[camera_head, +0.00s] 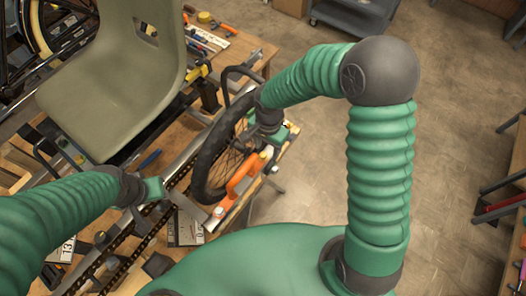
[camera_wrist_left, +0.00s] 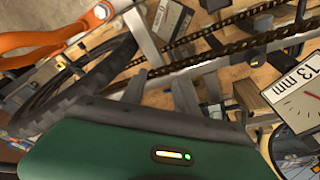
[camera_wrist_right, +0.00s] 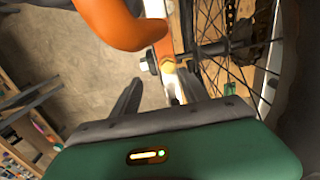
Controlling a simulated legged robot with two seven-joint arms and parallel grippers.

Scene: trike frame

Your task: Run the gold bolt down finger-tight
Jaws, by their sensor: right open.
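The gold bolt (camera_wrist_right: 168,66) shows in the right wrist view at the wheel's axle mount, below an orange part (camera_wrist_right: 120,22). My right gripper (camera_wrist_right: 155,92) is open, its fingers apart just short of the bolt, with nothing seen between them. In the head view the right gripper (camera_head: 278,138) is beside the wheel (camera_head: 215,160), near the orange part (camera_head: 243,172). My left gripper (camera_head: 155,190) is at the silver frame tube. In the left wrist view its fingers (camera_wrist_left: 160,90) stand apart around or beside a grey bar; whether they grip it is unclear.
A grey-green seat (camera_head: 115,85) stands over the frame at the left. Tools lie on the wooden bench (camera_head: 240,48). Open floor (camera_head: 310,190) lies right of the wheel.

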